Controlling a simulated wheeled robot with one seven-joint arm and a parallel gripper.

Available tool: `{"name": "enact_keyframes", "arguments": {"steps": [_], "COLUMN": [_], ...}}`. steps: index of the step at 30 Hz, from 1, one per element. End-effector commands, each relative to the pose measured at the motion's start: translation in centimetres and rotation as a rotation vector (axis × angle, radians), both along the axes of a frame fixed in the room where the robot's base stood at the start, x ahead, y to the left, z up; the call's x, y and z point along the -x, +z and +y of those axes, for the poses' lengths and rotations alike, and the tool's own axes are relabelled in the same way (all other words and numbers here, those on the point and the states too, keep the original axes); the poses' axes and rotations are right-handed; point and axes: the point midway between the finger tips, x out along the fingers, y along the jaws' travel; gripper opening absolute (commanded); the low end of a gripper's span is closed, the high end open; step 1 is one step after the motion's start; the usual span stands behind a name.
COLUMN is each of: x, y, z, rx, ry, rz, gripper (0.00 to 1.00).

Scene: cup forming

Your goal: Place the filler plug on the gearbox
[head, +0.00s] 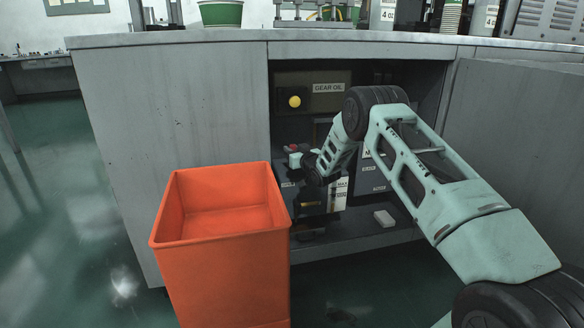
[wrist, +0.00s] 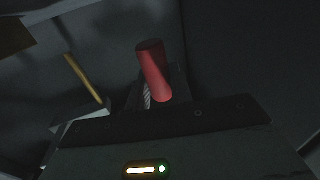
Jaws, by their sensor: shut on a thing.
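A red cylindrical piece (wrist: 153,72), which I take to be the filler plug, stands out beyond the dark gripper body in the wrist view. My gripper (wrist: 158,97) is shut on it; the fingers are dark and only partly visible. I cannot clearly tell which dark housing is the gearbox, nor whether the red piece touches anything.
An orange bin (head: 232,270) stands in front, left of my arm. A white block (head: 384,218) lies on the cabinet floor. A yellowish rod (wrist: 84,79) shows in the wrist view.

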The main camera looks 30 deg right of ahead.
Motion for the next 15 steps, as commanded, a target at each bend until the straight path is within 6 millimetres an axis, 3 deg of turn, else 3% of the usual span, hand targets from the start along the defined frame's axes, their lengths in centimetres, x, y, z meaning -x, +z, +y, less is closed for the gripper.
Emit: {"name": "enact_keyframes", "arguments": {"steps": [8,15], "x": [0.0,0.0], "y": [-4.3,-4.6], "z": [0.0,0.0], "rx": [0.000,0.001], "ry": [0.000,0.000], "rz": [0.000,-0.002], "gripper": [0.00,0.00]}}
